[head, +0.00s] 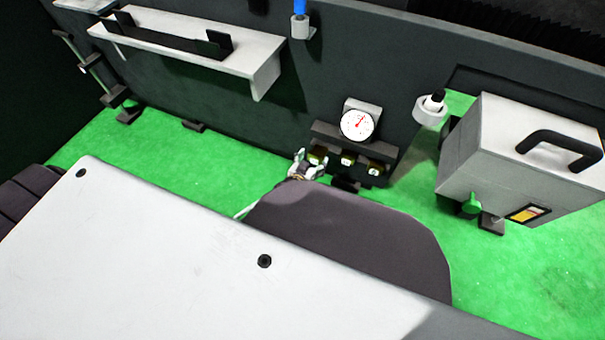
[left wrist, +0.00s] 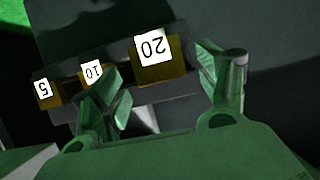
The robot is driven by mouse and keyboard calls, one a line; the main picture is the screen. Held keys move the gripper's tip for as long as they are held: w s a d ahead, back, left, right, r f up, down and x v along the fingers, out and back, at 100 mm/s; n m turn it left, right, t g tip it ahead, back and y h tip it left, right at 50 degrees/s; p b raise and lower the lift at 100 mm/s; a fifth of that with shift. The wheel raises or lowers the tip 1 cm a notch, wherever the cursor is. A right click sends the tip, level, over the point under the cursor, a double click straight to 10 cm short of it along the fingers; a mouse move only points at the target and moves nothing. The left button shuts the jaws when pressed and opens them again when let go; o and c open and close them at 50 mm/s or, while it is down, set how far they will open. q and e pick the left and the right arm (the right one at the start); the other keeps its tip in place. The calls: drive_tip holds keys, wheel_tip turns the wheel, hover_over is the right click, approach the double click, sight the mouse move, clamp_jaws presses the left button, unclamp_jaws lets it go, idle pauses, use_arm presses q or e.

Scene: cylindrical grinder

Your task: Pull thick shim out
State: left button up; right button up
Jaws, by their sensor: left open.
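Three brass-coloured shims with white number labels sit in a dark rack (head: 325,129) below a round dial gauge (head: 357,125). In the left wrist view the labels appear upside down. The thick shim, labelled 20 (left wrist: 158,70), is the widest; the shims labelled 10 (left wrist: 91,71) and 5 (left wrist: 44,90) are to its left. In the head view the thick shim (head: 318,153) is the leftmost. My left gripper (left wrist: 162,72) is open, with one finger on either side of the thick shim; I cannot tell whether they touch it. My right gripper is not in view.
A grey box with a black handle (head: 558,150) stands right of the rack. A white shelf (head: 190,38) with a black bracket is at upper left. A dark wall stands behind the rack. Green surface (head: 200,165) lies clear left of the rack.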

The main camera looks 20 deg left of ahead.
use_arm(q)
drive_tip(key=v, duration=1)
drive_tip(key=shift+s, duration=0.2)
idle(0.3)
drive_tip(key=shift+r, duration=0.15)
drive_tip(key=shift+a, duration=0.1)
idle(0.4)
